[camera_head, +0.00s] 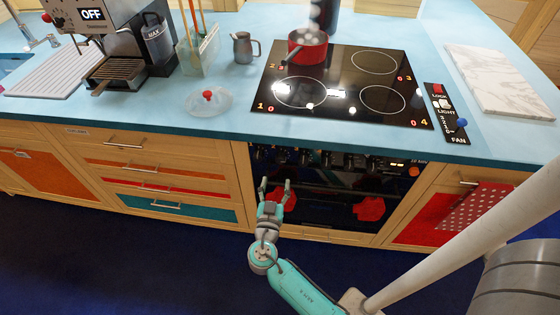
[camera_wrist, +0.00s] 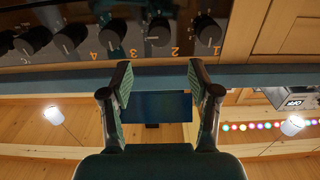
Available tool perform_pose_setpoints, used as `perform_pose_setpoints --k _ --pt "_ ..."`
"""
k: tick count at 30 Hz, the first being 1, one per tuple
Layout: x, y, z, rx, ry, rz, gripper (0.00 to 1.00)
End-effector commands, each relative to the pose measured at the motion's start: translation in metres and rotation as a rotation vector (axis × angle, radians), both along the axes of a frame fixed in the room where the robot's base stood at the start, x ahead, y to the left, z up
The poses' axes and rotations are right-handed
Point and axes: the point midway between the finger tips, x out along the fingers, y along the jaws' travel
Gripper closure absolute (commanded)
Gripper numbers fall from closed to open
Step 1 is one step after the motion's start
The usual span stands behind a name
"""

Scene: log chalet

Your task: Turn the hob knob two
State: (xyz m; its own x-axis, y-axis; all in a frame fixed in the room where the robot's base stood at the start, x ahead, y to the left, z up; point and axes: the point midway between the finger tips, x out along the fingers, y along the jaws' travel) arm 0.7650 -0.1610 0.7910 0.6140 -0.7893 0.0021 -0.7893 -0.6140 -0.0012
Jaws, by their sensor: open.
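The hob knob two (camera_wrist: 159,30) is a dark round knob in the oven's front row, with an orange 2 beside it in the wrist view. Knob one (camera_wrist: 207,30) is to its right and knob three (camera_wrist: 112,33) to its left there. My gripper (camera_wrist: 158,72) is open and empty, its fingers apart below the knob row in that picture, with knob two roughly in line with the gap. In the head view my gripper (camera_head: 275,184) is in front of the oven, just below the knob row (camera_head: 325,160). The knob numbers are too small to read there.
The black hob (camera_head: 335,85) is above the oven, with a red pot (camera_head: 307,50) on it. Red cloths or mitts (camera_head: 370,208) hang at the oven front. A coffee machine (camera_head: 112,45) and a glass lid (camera_head: 208,101) stand left on the blue worktop. The floor in front is clear.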

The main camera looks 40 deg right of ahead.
Motion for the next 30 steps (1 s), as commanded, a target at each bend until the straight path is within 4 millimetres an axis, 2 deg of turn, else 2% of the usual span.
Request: perform_pose_setpoints --k 15,21,30 --pt "0.05 -0.066 0.0 0.001 0.001 -0.001 0.39" --pt "0.059 -0.077 0.0 0.001 0.002 0.001 0.39" --pt "0.06 -0.078 0.0 0.0 0.003 0.003 0.39"
